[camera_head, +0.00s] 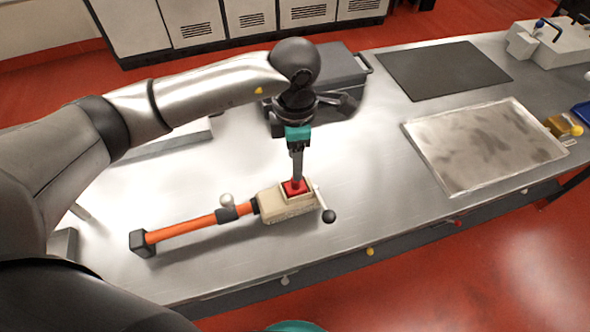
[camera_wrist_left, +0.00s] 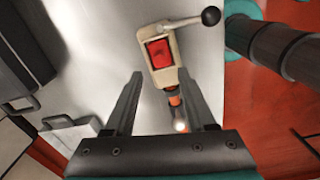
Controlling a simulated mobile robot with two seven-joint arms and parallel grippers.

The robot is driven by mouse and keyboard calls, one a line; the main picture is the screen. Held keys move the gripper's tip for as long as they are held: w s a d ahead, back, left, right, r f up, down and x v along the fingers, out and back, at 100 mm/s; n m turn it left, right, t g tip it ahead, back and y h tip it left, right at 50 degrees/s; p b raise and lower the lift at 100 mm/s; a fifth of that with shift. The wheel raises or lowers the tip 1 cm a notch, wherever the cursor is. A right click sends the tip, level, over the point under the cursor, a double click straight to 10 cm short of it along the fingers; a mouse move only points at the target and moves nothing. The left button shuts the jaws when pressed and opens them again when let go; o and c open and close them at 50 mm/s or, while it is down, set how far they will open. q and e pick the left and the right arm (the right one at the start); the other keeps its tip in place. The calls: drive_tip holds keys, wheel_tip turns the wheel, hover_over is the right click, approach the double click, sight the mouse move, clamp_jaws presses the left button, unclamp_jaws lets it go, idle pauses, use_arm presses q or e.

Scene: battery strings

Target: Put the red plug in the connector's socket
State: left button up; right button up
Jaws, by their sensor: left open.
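The beige connector (camera_head: 290,207) lies on the steel bench at the end of an orange cable (camera_head: 182,230), with a black-knobbed lever at its right. The red plug (camera_head: 293,188) sits in the connector's socket; in the left wrist view the plug (camera_wrist_left: 160,53) is framed by the beige rim of the connector (camera_wrist_left: 147,64). I cannot tell how deep it is seated. My left gripper (camera_head: 297,178) points down just above the plug. Its fingers (camera_wrist_left: 160,76) are open and apart, with nothing between them. My right gripper is not in view.
A worn metal tray (camera_head: 425,150) and a dark mat (camera_head: 443,70) lie to the right. A grey case (camera_head: 340,68) stands behind my left gripper. A white fixture (camera_head: 560,45) is at the far right. The bench front edge is close to the connector.

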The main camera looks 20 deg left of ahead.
use_arm(q)
wheel_tip(320, 180, up, 5)
drive_tip(key=shift+r, duration=0.1)
idle(1.3)
